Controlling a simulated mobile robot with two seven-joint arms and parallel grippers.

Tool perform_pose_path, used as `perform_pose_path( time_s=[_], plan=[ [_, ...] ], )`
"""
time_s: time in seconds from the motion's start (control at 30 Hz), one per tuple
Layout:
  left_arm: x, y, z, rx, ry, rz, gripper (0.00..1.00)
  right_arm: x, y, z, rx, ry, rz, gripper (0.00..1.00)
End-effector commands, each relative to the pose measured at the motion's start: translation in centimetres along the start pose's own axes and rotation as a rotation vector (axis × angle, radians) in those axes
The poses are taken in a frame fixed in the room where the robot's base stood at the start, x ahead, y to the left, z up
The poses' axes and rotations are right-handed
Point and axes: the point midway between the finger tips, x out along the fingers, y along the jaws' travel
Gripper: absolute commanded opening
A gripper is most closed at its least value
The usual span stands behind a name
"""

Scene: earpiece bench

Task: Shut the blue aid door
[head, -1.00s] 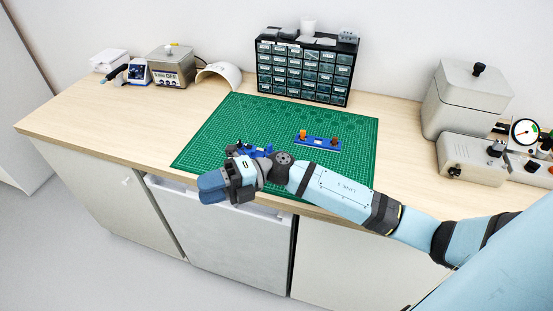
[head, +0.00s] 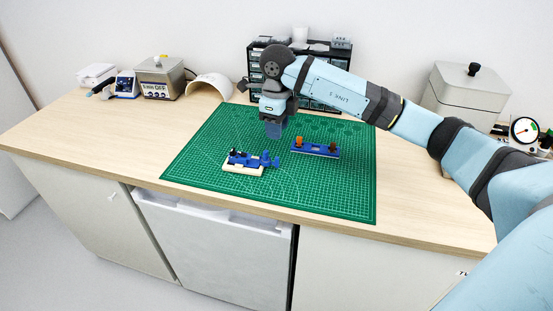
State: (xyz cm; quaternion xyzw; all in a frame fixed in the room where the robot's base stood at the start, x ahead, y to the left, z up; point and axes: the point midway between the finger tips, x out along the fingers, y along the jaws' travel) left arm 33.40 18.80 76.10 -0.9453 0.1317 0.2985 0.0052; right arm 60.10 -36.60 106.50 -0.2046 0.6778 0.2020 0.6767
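A small blue aid (head: 242,158) lies on a pale cream base (head: 240,169) on the green mat, left of the mat's middle. A blue part (head: 270,161) stands up at its right end; I cannot tell for sure that this is the door, or how far it stands open. My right gripper (head: 274,134) points down above the mat, behind and above the aid and apart from it. Its fingertips look close together in this view, and I cannot tell whether they are shut. My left gripper is not in view.
A blue holder (head: 315,149) with an orange and a dark piece stands right of the aid on the green mat (head: 330,190). A drawer cabinet (head: 321,95) stands behind my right arm. A metal box (head: 160,80) and a white curved shell (head: 211,85) stand back left. The mat's front is clear.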

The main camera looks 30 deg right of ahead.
Motion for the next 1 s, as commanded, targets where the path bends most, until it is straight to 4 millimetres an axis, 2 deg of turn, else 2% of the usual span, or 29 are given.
perform_pose_path(
  time_s=[0.03, 0.3, 0.5, 0.7, 0.93, 0.97, 1.0],
  plan=[
    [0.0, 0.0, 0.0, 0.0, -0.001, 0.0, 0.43, 1.3, 0.1, 0.0, 0.0, 0.003, 0.004, 0.38],
    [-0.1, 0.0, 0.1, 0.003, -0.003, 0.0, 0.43, 7.0, 0.1, 0.0, 0.0, 0.002, 0.004, 0.38],
    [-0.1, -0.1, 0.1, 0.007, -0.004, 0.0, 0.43, 9.7, 0.1, 0.1, 0.0, -0.001, 0.004, 0.38],
    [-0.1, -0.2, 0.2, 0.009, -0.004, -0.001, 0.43, 10.7, 0.1, 0.1, -0.001, -0.002, 0.003, 0.38],
    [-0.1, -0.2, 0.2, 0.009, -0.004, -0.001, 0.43, 10.8, 0.1, 0.1, -0.001, -0.003, 0.003, 0.38],
    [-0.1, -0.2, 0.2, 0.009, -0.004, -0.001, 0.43, 10.8, 0.1, 0.1, -0.001, -0.003, 0.003, 0.33],
    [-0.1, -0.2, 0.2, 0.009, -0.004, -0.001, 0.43, 10.8, 0.1, 0.1, -0.001, -0.003, 0.003, 0.24]
  ],
)
